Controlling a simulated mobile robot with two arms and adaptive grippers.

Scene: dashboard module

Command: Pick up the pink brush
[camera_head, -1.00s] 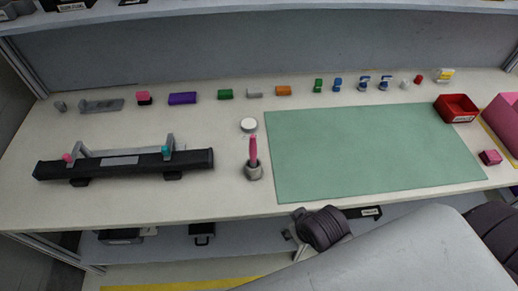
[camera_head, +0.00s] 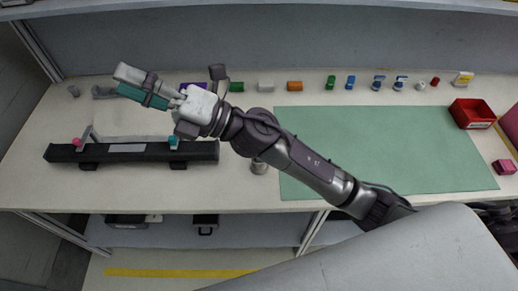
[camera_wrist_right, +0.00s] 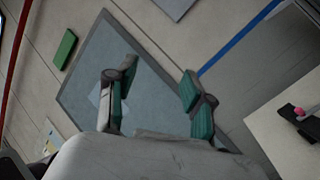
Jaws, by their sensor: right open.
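The pink brush is hidden behind my right arm in the head view. It stood upright in a small grey cup (camera_head: 258,166), whose lower part still shows below my forearm. My right gripper (camera_head: 134,86) is at the upper left, above the black bar fixture and well to the left of the cup. Its fingers are spread and empty. In the right wrist view the gripper (camera_wrist_right: 153,82) has its two teal-padded fingers apart, with no brush between them. My left gripper is not seen.
A black bar fixture (camera_head: 125,151) with pink and teal knobs lies at the left of the table. A green mat (camera_head: 430,150) covers the right middle. A red bin (camera_head: 472,114) stands at the right. Several small coloured blocks line the back.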

